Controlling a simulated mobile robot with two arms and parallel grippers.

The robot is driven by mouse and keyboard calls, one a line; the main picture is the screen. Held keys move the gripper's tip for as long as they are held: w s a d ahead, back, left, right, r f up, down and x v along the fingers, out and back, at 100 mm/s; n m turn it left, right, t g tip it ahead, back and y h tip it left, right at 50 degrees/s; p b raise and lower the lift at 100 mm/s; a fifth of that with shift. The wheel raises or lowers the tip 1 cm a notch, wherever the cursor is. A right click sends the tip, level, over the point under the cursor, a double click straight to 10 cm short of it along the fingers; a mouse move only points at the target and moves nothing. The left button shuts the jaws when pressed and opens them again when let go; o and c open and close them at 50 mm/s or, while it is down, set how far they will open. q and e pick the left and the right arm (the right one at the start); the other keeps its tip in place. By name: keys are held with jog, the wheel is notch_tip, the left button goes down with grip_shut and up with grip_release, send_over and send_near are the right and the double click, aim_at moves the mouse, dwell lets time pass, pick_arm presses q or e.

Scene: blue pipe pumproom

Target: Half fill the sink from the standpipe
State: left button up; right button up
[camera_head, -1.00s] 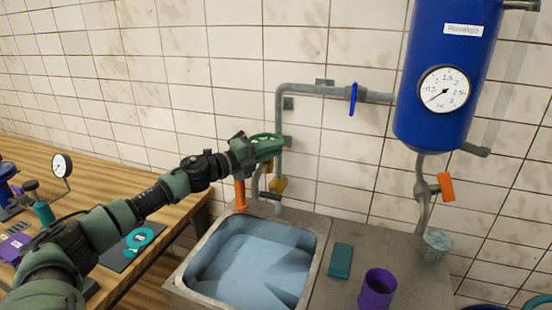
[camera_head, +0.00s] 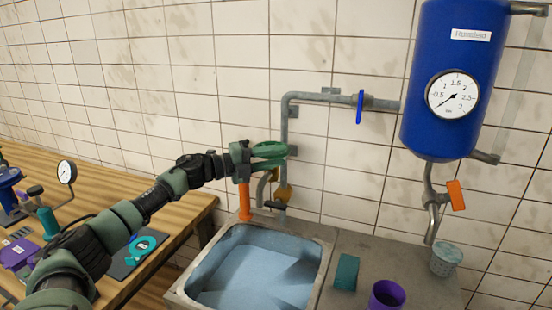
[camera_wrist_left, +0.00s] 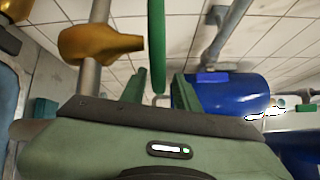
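The concrete sink (camera_head: 322,262) stands at the bottom centre with blue water in its basin; I cannot tell the exact depth. A grey standpipe (camera_head: 284,125) runs down the tiled wall behind it, with a green handwheel (camera_head: 270,150) and a yellow-brass fitting (camera_head: 283,193) below. My left gripper (camera_head: 262,152) is at the handwheel. In the left wrist view, the wheel's rim (camera_wrist_left: 157,45) shows edge-on between my two green fingers (camera_wrist_left: 159,89), which stand apart with gaps on both sides. The brass fitting (camera_wrist_left: 95,44) is at upper left there. My right gripper is out of view.
A blue tank (camera_head: 452,40) with a gauge hangs at right; its pipe has a blue lever (camera_head: 360,107). An orange handle (camera_head: 456,195) sits below it. A teal block (camera_head: 346,273), purple cup (camera_head: 386,294) and grey cup (camera_head: 446,260) stand right of the basin.

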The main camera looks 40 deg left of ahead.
pick_arm(q)
jog(key=shift+f, duration=0.1)
jog(key=shift+s+a+f, duration=0.15)
jog(key=shift+s+a, duration=0.05)
jog(key=shift+s, duration=0.1)
jog(key=b+v, duration=0.4)
jog(key=v, duration=0.3)
jog(key=shift+s, duration=0.1)
dwell(0.5)
